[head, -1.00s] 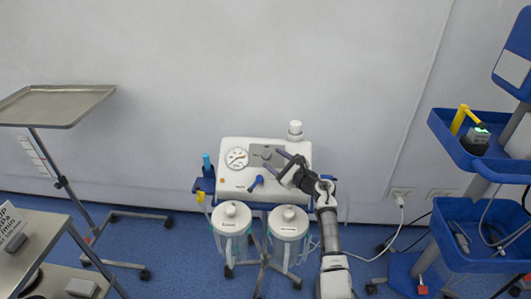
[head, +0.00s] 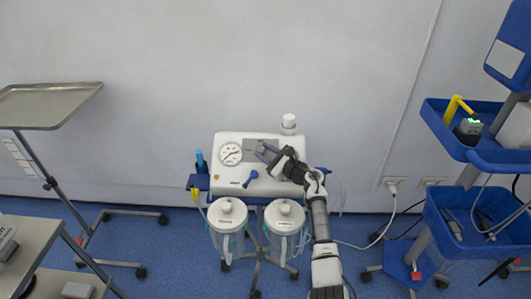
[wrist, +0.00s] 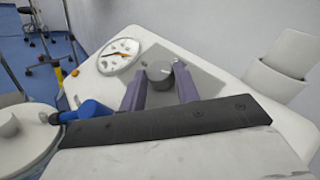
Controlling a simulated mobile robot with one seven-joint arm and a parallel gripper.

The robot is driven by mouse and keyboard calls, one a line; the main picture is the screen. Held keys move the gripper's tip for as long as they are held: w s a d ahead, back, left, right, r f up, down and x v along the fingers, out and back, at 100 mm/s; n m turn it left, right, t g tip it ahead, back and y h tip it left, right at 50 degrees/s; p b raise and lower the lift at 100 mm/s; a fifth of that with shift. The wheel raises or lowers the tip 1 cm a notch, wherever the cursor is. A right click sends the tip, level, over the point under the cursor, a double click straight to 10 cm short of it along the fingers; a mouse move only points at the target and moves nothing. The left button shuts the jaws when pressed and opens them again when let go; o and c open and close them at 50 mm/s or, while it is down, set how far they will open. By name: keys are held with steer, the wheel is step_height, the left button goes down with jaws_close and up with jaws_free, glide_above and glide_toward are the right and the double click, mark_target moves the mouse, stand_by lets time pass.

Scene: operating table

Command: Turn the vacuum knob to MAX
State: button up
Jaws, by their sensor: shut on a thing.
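The white suction unit (head: 230,183) stands against the wall with a round gauge (head: 230,154) at its left. The vacuum knob (wrist: 160,72) is a grey round knob with a pale mark, on a grey plate right of the gauge, seen in the wrist view. My gripper (head: 265,152) reaches over the unit from the right. In the wrist view my gripper's fingers (wrist: 161,80) stand on both sides of the knob and are shut on it. In the head view the fingers largely hide the knob. Scale lettering around it is too small to read.
A blue lever (head: 251,178) sticks out of the unit's front, left of my gripper. Two lidded canisters (head: 227,216) hang below. A white bottle-like part (head: 289,124) stands behind. A blue trolley (head: 465,225) is at the right, a steel tray stand (head: 45,105) at the left.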

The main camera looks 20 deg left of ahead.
steer(key=shift+c, duration=1)
steer(key=shift+s+a+f+m+t+b, duration=0.15)
steer(key=shift+m+t+b, duration=0.25)
steer(key=shift+m+t, duration=0.45)
steer(key=shift+s+m+t+h, duration=0.15)
steer(key=shift+m+t+h, duration=0.55)
steer(key=shift+m+t, duration=0.6)
steer(key=o, duration=1)
steer(key=shift+a, duration=0.1)
steer(key=shift+c, duration=0.2)
